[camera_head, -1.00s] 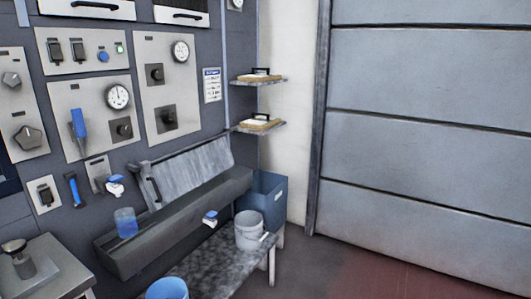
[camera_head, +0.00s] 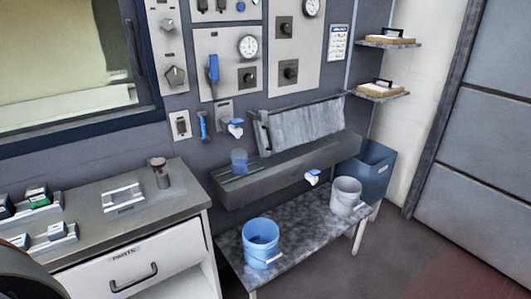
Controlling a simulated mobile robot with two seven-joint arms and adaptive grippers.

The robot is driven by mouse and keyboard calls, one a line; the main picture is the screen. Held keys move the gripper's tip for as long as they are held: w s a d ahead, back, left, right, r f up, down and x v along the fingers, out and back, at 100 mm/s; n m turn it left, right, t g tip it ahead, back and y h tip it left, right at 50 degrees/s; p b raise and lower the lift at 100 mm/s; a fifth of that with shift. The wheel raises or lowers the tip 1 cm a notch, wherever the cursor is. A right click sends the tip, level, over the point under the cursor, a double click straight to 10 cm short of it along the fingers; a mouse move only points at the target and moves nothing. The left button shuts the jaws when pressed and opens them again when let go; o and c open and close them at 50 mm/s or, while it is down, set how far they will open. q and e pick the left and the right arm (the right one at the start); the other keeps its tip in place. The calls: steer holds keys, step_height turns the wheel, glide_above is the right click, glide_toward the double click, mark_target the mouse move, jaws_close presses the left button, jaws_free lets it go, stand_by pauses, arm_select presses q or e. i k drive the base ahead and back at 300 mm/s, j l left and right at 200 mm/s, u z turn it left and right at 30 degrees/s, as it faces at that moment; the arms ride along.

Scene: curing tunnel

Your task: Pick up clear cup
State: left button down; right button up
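A clear, blue-tinted cup (camera_head: 239,162) stands upright at the left end of the dark grey trough (camera_head: 290,172) on the wall. It is small in view, and I cannot tell whether it holds anything. Neither of my grippers shows in the head view.
A bench below the trough (camera_head: 300,232) holds a blue bucket (camera_head: 261,240) and a pale grey bucket (camera_head: 346,195). A blue bin (camera_head: 372,172) stands at its right. A drawer cabinet (camera_head: 175,245) stands at left with small items on top. Open floor lies at lower right.

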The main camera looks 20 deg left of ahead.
mark_target(239, 161)
steer(key=i+l+u, duration=0.1)
steer(key=u, duration=0.65)
steer(key=i+l+u, duration=0.4)
steer(key=l, duration=0.2)
steer(key=l+u, duration=0.25)
steer(key=i+l, duration=0.1)
steer(key=l, duration=0.25)
steer(key=i+l+u, duration=0.1)
steer(key=l, duration=0.55)
steer(key=i+u, duration=0.05)
